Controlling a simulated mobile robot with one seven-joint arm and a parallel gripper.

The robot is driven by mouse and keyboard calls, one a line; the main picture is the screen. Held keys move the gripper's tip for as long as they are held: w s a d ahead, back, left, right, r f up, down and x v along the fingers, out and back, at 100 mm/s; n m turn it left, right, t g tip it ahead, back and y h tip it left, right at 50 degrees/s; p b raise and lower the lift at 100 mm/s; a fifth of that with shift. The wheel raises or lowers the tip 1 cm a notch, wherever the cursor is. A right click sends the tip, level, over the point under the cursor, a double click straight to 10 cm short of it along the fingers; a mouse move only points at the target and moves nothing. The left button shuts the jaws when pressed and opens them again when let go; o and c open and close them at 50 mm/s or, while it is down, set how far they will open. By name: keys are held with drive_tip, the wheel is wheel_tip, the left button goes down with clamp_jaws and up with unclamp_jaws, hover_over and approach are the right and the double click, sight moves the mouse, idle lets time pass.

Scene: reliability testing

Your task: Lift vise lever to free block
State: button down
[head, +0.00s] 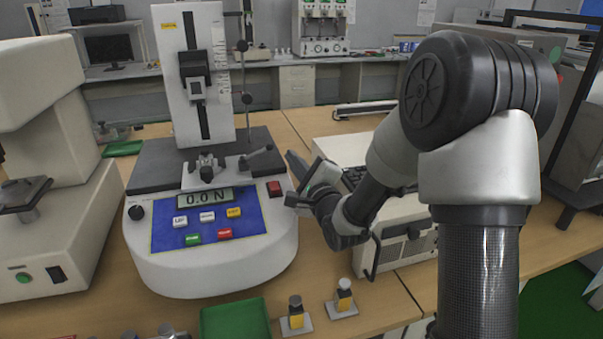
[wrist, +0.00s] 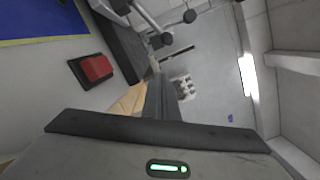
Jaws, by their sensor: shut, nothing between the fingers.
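The vise (head: 207,170) is small and metallic and sits on the test stand's base below the upright column. Its lever (head: 258,156) sticks out to the right and ends in a dark knob. I cannot clearly tell the block from the vise jaws at this size. My gripper (head: 292,160) is just right of the lever knob, apart from it, with its dark fingers pointing up and left. In the wrist view the shut, empty fingers (wrist: 162,97) point toward the lever (wrist: 147,17), whose knob shows beyond the tips.
The test stand's front panel has a display (head: 205,197) reading 0.0 N and a red button (head: 274,188) close to my gripper; the button also shows in the wrist view (wrist: 96,68). A beige box (head: 400,240) stands right.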

sight(257, 153)
drive_tip(key=shift+a+r, duration=0.4)
drive_tip(key=shift+a, duration=0.2)
drive_tip(key=shift+a+r, duration=0.4)
drive_tip(key=shift+a, duration=0.2)
drive_tip(key=shift+s+a+r, duration=0.2)
drive_tip(key=shift+s+a, duration=0.15)
drive_tip(key=shift+s, duration=0.05)
